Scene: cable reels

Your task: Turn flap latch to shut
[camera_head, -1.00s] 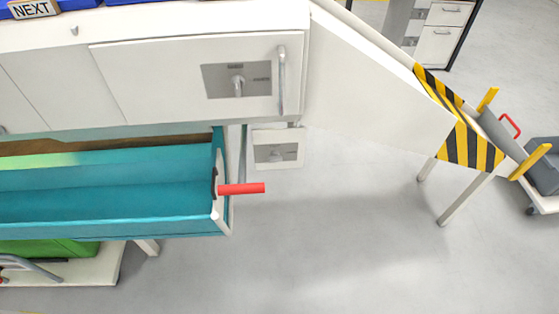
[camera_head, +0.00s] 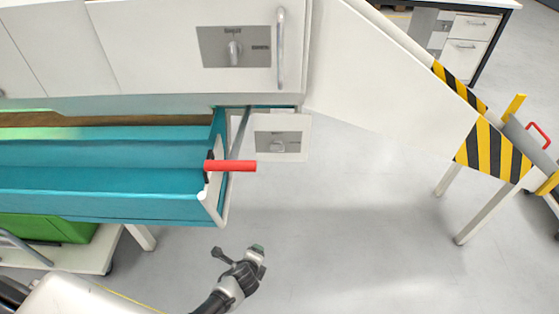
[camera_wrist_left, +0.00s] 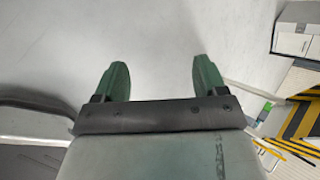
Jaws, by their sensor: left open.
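A white front panel carries a grey latch plate (camera_head: 213,58) with a small knob (camera_head: 234,50) and an upright bar handle (camera_head: 280,48) beside it. Below it, a smaller white flap (camera_head: 264,151) carries a second grey plate with its own knob (camera_head: 279,147). The lettering on both plates is too small to read. My left gripper (camera_head: 236,253) is low in the head view, below and left of the small flap and apart from it. In the left wrist view its green fingers (camera_wrist_left: 153,82) are open with only floor between them. My right gripper is not in view.
A teal open drawer (camera_head: 100,207) with a red handle (camera_head: 230,166) juts out left of the small flap. A white slanted panel (camera_head: 390,85) with a striped yellow-black end (camera_head: 490,150) extends to the right. The grey floor (camera_head: 350,240) below is clear.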

